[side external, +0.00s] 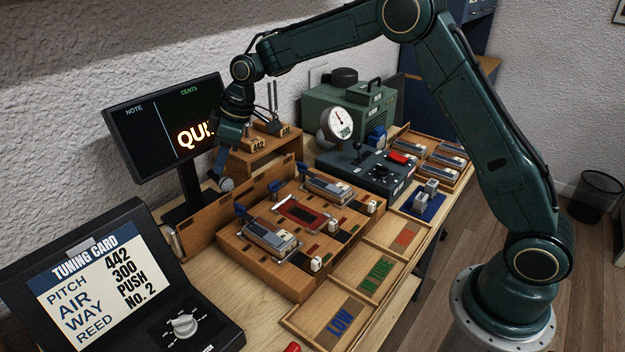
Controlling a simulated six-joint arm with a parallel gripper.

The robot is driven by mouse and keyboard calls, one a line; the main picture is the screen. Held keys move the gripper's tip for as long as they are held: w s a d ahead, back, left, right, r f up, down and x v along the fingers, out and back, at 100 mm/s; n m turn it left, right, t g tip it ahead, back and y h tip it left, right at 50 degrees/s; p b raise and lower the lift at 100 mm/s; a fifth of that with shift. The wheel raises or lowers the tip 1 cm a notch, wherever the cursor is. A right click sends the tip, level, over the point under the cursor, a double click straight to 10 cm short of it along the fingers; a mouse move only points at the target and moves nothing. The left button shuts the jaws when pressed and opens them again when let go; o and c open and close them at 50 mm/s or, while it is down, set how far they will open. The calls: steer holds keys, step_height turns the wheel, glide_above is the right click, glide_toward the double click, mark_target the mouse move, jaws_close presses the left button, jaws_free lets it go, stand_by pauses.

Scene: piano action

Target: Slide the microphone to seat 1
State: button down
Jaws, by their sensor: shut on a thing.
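The microphone (226,184), a small grey round head, is at the wooden rail (198,217) along the back of the wooden board (262,277). My gripper (221,170) comes down from above and is shut on the microphone; the fingers hide most of its body. The microphone is left of the rail's middle. The board has several seats in a row. Grey reed blocks with blue levers sit at the near-left (270,239) and far-right (328,187). A dark red plate (302,213) lies between them. I cannot read any seat number.
A monitor (150,135) stands close behind my gripper, its orange text partly covered. A tuning card display (90,280) is at front left. A wooden stand with forks (262,150), a gauge box (370,168) and trays (340,315) surround the board.

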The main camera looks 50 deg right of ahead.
steer(key=shift+a, duration=0.75)
steer(key=c, duration=1.3)
jaws_free()
steer(key=shift+o, duration=0.2)
steer(key=shift+r, duration=0.1)
steer(key=v, duration=1.3)
steer(key=shift+r, duration=0.35)
steer(key=shift+s+d, duration=0.15)
